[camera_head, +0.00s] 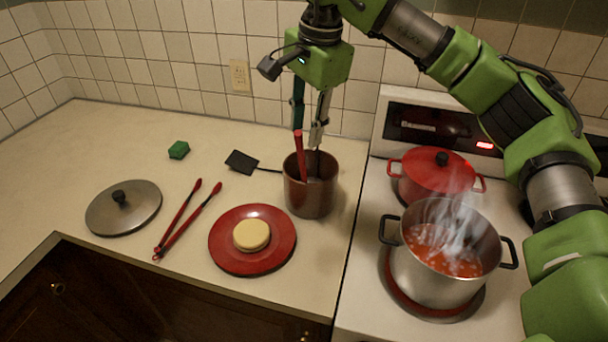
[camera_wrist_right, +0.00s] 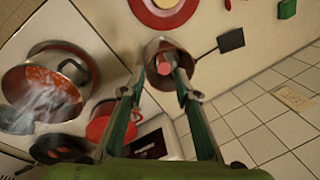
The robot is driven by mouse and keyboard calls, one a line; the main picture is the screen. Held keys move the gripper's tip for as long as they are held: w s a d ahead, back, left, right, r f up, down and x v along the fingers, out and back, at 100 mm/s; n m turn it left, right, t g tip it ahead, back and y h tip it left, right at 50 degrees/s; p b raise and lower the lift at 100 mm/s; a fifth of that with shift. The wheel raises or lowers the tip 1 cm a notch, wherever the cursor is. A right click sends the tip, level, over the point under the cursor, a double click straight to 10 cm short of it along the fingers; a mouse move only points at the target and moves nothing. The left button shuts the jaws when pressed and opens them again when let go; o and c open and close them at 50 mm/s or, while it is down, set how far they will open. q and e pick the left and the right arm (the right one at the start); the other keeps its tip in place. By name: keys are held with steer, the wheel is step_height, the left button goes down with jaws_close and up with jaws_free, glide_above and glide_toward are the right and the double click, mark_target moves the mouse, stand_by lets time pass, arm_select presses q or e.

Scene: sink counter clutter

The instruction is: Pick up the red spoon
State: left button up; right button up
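The red spoon's handle (camera_head: 300,158) stands up out of a brownish metal crock (camera_head: 309,196) on the counter; its lower end is hidden inside. My right gripper (camera_head: 309,132) is over the crock, pointing down, with its fingers apart. In the right wrist view the red handle (camera_wrist_right: 163,69) shows end-on between the spread fingertips of the right gripper (camera_wrist_right: 158,78), with the crock (camera_wrist_right: 160,48) beyond. I cannot tell whether a finger touches the handle. My left gripper is in neither view.
A black spatula (camera_head: 242,162) lies behind the crock's left side. A red plate (camera_head: 252,264) with a pale round item, red tongs (camera_head: 188,220), a lid (camera_head: 124,208) and a green sponge (camera_head: 179,150) are to the left. A steaming pot (camera_head: 445,277) and red pot (camera_head: 437,175) stand right.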

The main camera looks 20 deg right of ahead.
mark_target(301, 166)
steer(key=f+p, duration=0.1)
steer(key=f, duration=0.1)
steer(key=w+f+p, duration=0.1)
steer(key=f, duration=0.2)
steer(key=f+p, duration=0.1)
steer(key=f, duration=0.1)
steer(key=shift+w+a+f, duration=0.2)
steer(key=shift+w+f, duration=0.25)
steer(key=shift+f, duration=0.15)
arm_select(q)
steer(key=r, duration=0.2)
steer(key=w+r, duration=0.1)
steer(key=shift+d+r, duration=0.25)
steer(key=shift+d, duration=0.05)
arm_select(e)
jaws_close()
